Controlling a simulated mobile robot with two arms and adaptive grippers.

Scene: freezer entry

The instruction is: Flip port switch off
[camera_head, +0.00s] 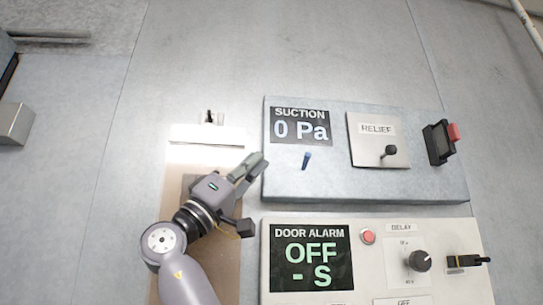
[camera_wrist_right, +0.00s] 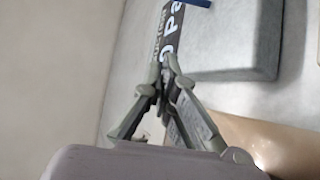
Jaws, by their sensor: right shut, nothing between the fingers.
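No label reading "port" is legible, so I cannot tell which control is the port switch. The upper grey panel (camera_head: 355,186) has a dark display (camera_head: 300,127) reading "SUCTION 0 Pa" and a small blue lever (camera_head: 306,160) below it. To their right are a black toggle (camera_head: 389,151) on a "RELIEF" plate (camera_head: 365,150) and a black switch with a red end (camera_head: 440,142). My right gripper (camera_head: 258,163) is shut and empty, at the panel's left edge, left of the blue lever. In the wrist view its fingertips (camera_wrist_right: 165,76) meet in front of the display (camera_wrist_right: 175,30). My left gripper is out of view.
Below is a door alarm panel (camera_head: 375,290) with a display (camera_head: 311,258) reading "OFF - S", a red button (camera_head: 368,236), a delay knob (camera_head: 419,261) and a black lever (camera_head: 466,261). The wall above is bare.

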